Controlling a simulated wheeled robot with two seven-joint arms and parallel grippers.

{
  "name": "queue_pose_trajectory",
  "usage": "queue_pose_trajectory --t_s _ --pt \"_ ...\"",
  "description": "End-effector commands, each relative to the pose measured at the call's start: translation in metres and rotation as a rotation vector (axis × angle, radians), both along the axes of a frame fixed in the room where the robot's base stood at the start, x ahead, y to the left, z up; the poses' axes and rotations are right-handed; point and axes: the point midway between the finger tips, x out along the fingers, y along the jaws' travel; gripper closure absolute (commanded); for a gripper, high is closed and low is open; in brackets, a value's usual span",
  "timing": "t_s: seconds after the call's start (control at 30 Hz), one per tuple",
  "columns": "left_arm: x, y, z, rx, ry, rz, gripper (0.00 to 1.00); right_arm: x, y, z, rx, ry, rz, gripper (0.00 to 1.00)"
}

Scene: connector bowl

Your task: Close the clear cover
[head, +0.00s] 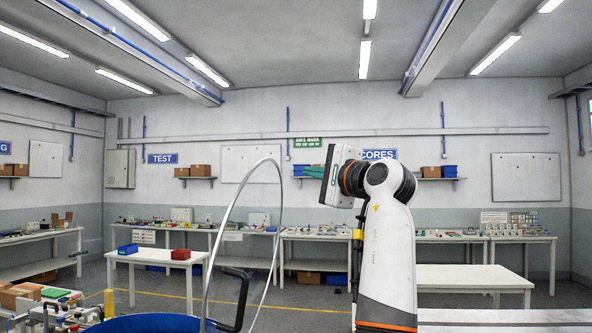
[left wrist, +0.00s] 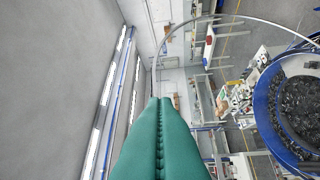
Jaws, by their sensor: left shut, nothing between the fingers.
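The clear cover (head: 281,205) stands raised and steeply tilted in the head view, seen mostly as a thin pale rim. A dark handle (head: 240,298) shows low beside the rim. The blue bowl (head: 150,323) is cut off by the bottom edge. In the left wrist view the cover's rim (left wrist: 240,16) arcs above the bowl (left wrist: 259,105), which holds many small dark pieces. My left gripper (head: 306,171) is high, to the right of the cover's upper rim in the head view. Its green fingers (left wrist: 160,99) are shut and empty. Any contact with the cover cannot be seen. My right gripper is out of view.
A white table with a blue bin (head: 128,249) and a red bin (head: 180,254) stands behind the cover. Cluttered benches line the far wall. A bare white table (head: 470,277) stands at the right. Small parts and boxes (head: 20,294) lie at lower left.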

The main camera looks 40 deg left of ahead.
Motion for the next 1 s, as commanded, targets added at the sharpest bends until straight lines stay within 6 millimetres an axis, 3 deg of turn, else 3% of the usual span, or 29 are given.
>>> queue_pose_trajectory --t_s 0.47,0.53,0.73,1.0 --pt "0.026 0.091 0.017 -0.002 0.0 0.001 1.0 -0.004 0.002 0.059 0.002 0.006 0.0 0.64" --pt "0.02 0.1 0.018 -0.005 -0.005 0.0 1.0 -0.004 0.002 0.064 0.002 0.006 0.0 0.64" --pt "0.01 0.118 0.019 -0.002 -0.004 -0.001 1.0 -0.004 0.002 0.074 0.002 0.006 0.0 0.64" --pt "0.008 0.123 0.017 -0.001 -0.003 -0.002 1.0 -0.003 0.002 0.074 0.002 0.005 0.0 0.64"
